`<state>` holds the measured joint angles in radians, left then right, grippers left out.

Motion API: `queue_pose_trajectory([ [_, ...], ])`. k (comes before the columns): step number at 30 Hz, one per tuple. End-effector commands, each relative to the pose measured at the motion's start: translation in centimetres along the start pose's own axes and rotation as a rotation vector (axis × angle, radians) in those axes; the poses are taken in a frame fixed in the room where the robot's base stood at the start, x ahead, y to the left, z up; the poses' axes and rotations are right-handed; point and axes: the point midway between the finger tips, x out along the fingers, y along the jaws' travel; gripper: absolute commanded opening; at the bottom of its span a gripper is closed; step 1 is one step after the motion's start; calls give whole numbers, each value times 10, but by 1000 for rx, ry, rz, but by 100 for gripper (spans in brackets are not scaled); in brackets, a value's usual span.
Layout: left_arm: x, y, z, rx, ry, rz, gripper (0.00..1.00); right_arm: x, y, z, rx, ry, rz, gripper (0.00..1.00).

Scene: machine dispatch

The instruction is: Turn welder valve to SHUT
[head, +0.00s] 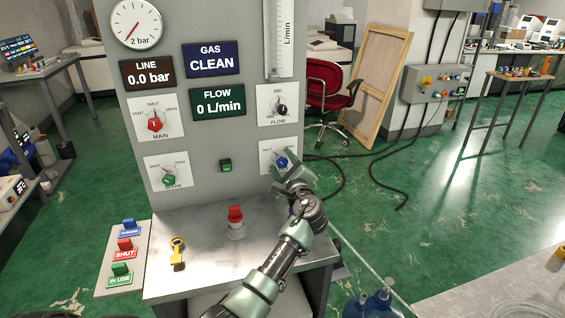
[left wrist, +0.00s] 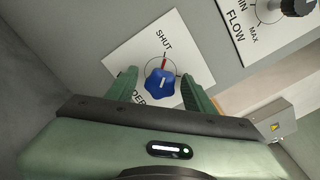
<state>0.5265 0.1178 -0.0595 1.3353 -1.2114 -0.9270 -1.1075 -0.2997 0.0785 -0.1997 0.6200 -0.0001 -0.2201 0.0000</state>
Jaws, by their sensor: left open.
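The welder valve is a blue lobed knob (left wrist: 162,83) on a white plate (left wrist: 127,45) on the grey panel. In the left wrist view its white line runs roughly up and down, toward a red mark and the word SHUT above it. Part of the WELDER label is hidden by my gripper. My left gripper (left wrist: 162,84) is open, with one finger on each side of the knob; contact cannot be told. In the head view the blue knob (head: 282,162) is partly covered by my left gripper (head: 285,172). My right gripper is not in view.
A FLOW knob (head: 281,109) sits above the blue one; red MAIN (head: 155,122) and green (head: 169,181) knobs are at left. A red button (head: 235,216) and yellow key-like item (head: 177,252) are on the ledge. Tags (head: 125,249) lie left.

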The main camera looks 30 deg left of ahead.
Motion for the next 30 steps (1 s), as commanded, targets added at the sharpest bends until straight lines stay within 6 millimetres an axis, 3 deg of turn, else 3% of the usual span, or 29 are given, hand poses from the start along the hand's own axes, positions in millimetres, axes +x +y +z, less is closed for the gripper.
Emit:
queue_pose_trajectory([
  [8, 2, 0, 0, -1, 0, 0, 50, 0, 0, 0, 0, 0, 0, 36],
  [13, 2, 0, 0, -1, 0, 1, 2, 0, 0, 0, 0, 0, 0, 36],
  [14, 2, 0, 0, -1, 0, 1, 0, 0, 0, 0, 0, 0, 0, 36],
  [22, 1, 2, -2, -113, -1, 0, 0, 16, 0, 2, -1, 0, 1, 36],
  [30, 1, 0, 0, -136, 0, 1, 0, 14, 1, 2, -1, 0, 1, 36],
])
